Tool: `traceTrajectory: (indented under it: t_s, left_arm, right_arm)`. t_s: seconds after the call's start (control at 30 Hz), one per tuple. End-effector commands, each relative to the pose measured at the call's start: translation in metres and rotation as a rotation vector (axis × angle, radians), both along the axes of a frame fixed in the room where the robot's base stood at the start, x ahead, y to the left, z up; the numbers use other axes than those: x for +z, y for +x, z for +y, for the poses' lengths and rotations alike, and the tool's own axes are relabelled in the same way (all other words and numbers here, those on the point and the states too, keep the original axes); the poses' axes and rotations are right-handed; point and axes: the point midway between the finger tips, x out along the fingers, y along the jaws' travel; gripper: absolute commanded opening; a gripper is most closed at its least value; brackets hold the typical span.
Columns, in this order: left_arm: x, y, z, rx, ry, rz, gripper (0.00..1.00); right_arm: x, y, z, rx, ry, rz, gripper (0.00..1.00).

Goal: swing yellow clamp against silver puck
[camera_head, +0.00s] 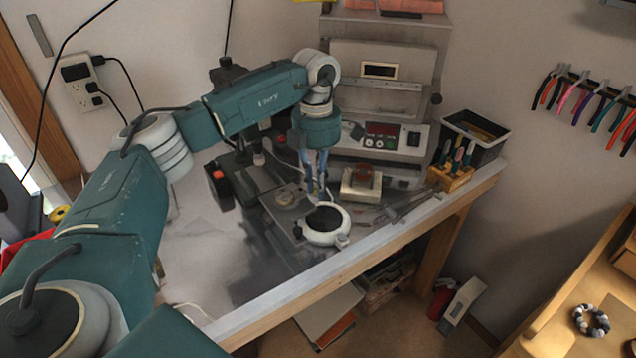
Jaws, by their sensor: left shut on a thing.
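My left gripper (318,194) points down over the workbench, between a grey plate (279,208) and a white-rimmed round piece with a dark centre (326,238). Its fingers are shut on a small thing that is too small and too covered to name. A small silvery round piece (285,194) lies on the grey plate, just left of the fingers; it may be the silver puck. I cannot make out the yellow clamp clearly. My right gripper is not in view.
A grey machine with a control panel (383,133) stands behind. A wooden tool holder (449,178) and black bin (474,137) are at the right end. The bench's front edge (350,258) is close.

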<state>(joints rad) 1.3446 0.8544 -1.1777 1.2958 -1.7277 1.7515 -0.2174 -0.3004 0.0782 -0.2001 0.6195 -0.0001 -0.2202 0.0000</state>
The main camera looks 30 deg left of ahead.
Motion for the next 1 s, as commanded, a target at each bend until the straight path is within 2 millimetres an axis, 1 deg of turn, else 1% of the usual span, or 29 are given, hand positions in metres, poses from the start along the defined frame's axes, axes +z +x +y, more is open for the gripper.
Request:
traceTrajectory:
  t_s: [0.03, 0.07, 0.1, 0.13, 0.17, 0.37, 0.43, 0.57, 0.67, 0.9, 1.0]
  left_arm:
    - [0.002, 0.001, 0.000, 0.001, -0.001, -0.004, 0.00]
    - [0.002, 0.001, 0.000, 0.001, -0.001, -0.004, 0.19]
    - [0.002, 0.001, 0.000, 0.001, -0.001, -0.003, 0.27]
    - [0.002, 0.001, 0.000, 0.001, -0.001, -0.003, 0.33]
    - [0.001, 0.001, 0.000, 0.001, -0.001, -0.003, 0.34]
    - [0.001, 0.000, 0.000, 0.001, 0.000, -0.001, 0.34]
    - [0.001, 0.000, 0.000, 0.001, 0.000, -0.001, 0.34]
    - [0.012, 0.002, 0.000, 0.001, -0.001, -0.004, 0.34]
    - [0.029, 0.002, 0.001, 0.001, -0.002, -0.006, 0.34]
    - [0.081, 0.003, 0.002, 0.000, -0.001, -0.005, 0.34]
    - [0.098, 0.004, 0.003, 0.001, -0.001, -0.005, 0.34]
  right_arm:
    - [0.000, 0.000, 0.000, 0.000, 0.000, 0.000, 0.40]
    - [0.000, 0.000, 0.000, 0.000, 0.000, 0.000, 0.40]
    - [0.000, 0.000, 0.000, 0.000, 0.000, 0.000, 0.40]
    - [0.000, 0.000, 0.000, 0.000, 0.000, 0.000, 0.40]
    - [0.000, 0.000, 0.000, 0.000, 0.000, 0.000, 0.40]
    - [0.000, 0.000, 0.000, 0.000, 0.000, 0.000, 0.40]
    - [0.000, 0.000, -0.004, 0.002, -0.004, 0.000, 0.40]
    - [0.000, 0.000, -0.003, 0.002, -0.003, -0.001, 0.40]
    - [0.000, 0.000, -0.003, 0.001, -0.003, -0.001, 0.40]
    - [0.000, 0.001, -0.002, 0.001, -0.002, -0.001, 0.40]
    - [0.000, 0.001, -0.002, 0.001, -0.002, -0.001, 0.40]
